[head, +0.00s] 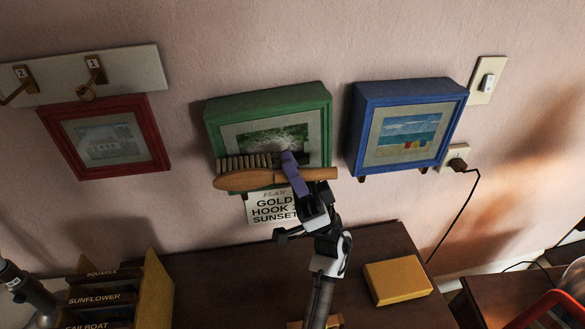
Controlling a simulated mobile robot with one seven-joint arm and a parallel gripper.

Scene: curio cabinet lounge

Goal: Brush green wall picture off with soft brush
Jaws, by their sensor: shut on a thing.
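The green wall picture (225,113) hangs on the pink wall in the middle of the head view. It has a deep green frame, a pale mat and a dark leafy image. The soft brush (250,180) has a wooden back and handle and a row of tan bristles. My gripper (294,172) is shut on the brush near its handle and holds it level across the lower part of the green picture. The bristles point up. The brush and gripper hide the picture's lower edge. I cannot tell whether the bristles touch it.
A red picture (155,138) and a hook board (135,72) are at left, a blue picture (360,110) close at right. A paper sign (262,211) is below the green picture. The dark cabinet (215,275) bears a yellow box (397,279) and a card holder (157,290). A cord (455,220) hangs at right.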

